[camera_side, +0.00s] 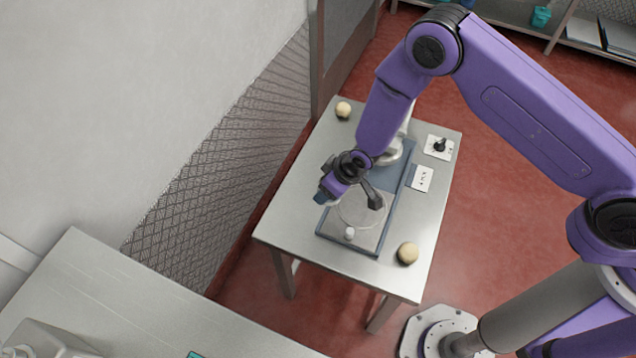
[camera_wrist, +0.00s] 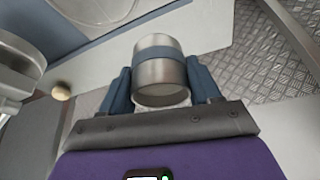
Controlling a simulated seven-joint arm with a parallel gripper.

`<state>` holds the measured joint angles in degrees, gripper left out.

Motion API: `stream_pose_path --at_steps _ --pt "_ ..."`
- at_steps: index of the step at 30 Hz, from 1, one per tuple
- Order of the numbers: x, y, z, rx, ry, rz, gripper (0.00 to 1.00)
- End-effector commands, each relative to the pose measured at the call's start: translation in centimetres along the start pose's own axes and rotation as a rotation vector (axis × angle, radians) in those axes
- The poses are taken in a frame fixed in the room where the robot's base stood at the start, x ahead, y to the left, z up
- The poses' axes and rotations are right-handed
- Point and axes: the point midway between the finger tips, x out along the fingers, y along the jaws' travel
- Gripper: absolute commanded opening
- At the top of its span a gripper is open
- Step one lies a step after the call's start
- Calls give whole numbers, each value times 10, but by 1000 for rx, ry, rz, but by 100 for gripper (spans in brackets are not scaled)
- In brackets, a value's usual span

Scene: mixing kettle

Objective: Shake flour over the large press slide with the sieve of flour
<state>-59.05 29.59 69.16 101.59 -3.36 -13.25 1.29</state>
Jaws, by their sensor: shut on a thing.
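My gripper (camera_side: 325,193) is over the left edge of the metal table in the side view, beside the blue-framed press. In the wrist view its two blue fingers (camera_wrist: 160,82) are shut around the sieve (camera_wrist: 160,56), a metal cylinder with a blue band. The sieve's mesh and any flour in it cannot be made out. The large press slide (camera_side: 372,236) is a grey plate with a round outline and a small pale knob at the front of the blue frame. In the wrist view the slide (camera_wrist: 70,12) is at the upper left, apart from the sieve.
A pale ball (camera_side: 408,253) lies at the table's front right and another (camera_side: 343,109) at the back left. A dark handle-like part (camera_side: 372,193) stands over the slide. A white card (camera_side: 421,178) and a black control (camera_side: 440,146) are at right. A wall is left.

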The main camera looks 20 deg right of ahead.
Motion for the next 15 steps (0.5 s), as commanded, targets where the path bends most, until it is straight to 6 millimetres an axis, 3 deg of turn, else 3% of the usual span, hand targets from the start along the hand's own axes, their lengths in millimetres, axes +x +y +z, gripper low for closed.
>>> stream_pose_path --at_steps 6,15 --pt "-21 3 19 2 -1 0 28" --pt "-29 9 28 -37 1 -15 28"
